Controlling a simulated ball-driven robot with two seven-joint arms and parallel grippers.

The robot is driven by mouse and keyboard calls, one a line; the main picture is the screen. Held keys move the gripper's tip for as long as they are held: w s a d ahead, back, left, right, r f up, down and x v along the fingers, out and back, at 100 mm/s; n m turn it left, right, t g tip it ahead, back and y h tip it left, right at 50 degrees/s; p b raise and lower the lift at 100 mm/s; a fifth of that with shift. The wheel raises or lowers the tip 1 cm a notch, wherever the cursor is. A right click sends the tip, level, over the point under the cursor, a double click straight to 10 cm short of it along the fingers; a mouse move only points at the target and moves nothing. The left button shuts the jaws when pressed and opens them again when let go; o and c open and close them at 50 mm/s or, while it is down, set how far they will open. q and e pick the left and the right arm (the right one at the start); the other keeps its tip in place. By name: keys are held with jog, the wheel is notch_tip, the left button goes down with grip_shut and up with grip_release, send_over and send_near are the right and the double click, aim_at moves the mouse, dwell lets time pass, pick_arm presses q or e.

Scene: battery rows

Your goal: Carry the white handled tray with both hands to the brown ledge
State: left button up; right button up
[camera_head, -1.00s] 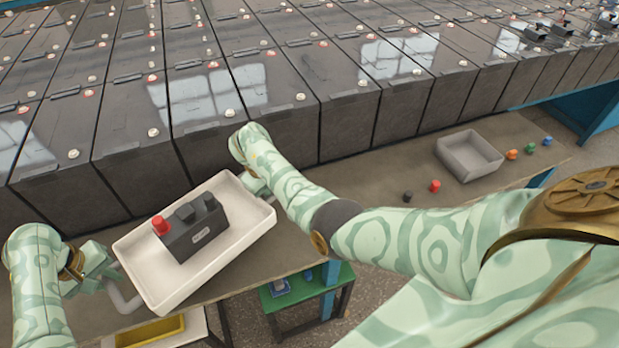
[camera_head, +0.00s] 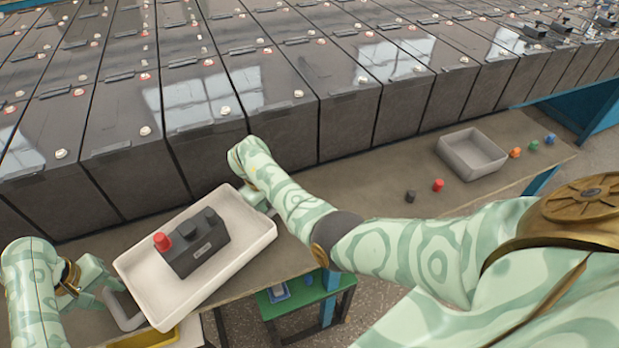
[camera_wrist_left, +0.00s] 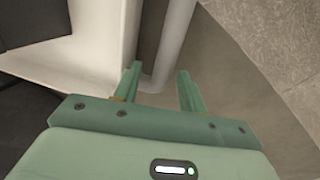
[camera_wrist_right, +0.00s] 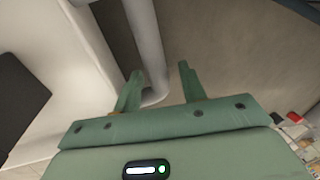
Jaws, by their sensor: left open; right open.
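The white handled tray (camera_head: 215,281) is at the left of the head view, over the near part of the brown ledge (camera_head: 345,185). I cannot tell whether its underside touches the ledge. A dark block with a red knob (camera_head: 197,247) sits in it. My left gripper (camera_head: 112,288) is open at the tray's left handle (camera_head: 122,312); in the left wrist view the handle (camera_wrist_left: 174,40) lies between the fingers. My right gripper (camera_head: 262,205) is open at the right end; in the right wrist view that handle (camera_wrist_right: 147,45) lies between its fingers.
A row of large dark batteries (camera_head: 280,125) walls off the back of the ledge. A grey bin (camera_head: 471,155), a red cap (camera_head: 438,185) and a black cap (camera_head: 410,196) stand to the right. A green stool (camera_head: 300,292) and a yellow tray (camera_head: 150,338) are below.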

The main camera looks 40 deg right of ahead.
jog(key=shift+r, duration=0.15)
pick_arm(q)
notch_tip(320, 180, up, 11)
jog(key=a, duration=0.2)
pick_arm(e)
notch_tip(320, 180, up, 12)
jog(key=a, duration=0.2)
jog(key=shift+f, duration=0.25)
pick_arm(q)
jog(key=shift+s+a, duration=0.1)
jog(key=shift+a, duration=0.1)
pick_arm(e)
jog(key=shift+a+r, duration=0.1)
pick_arm(q)
jog(key=a+p, duration=0.2)
jog(key=a, duration=0.3)
jog(key=shift+a+f+p, duration=0.1)
jog(key=shift+a+p, duration=0.25)
jog(key=shift+a, duration=0.05)
pick_arm(e)
notch_tip(320, 180, up, 3)
jog(key=shift+r, duration=0.2)
